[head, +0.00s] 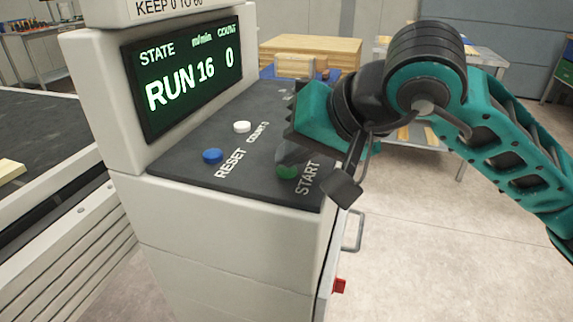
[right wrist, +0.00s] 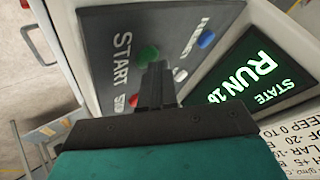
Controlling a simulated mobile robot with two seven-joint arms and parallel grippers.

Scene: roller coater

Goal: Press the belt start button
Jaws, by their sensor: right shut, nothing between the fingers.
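The green START button (head: 287,172) is on the dark sloping panel of the control console, and it also shows in the right wrist view (right wrist: 148,55). My right gripper (head: 288,152) is shut and empty, with its fingers pointing down at the panel. Its fingertips (right wrist: 156,66) are right at the green button; I cannot tell whether they touch it. The display (head: 190,75) reads STATE RUN, 16 m/min and COUNT 0. My left gripper is not in view.
A blue RESET button (head: 212,156) and a white COUNT 0 button (head: 242,127) are left of START. A red button (right wrist: 133,100) is close to my fingers. A belt (head: 45,125) lies left of the console. Open floor (head: 430,260) is on the right.

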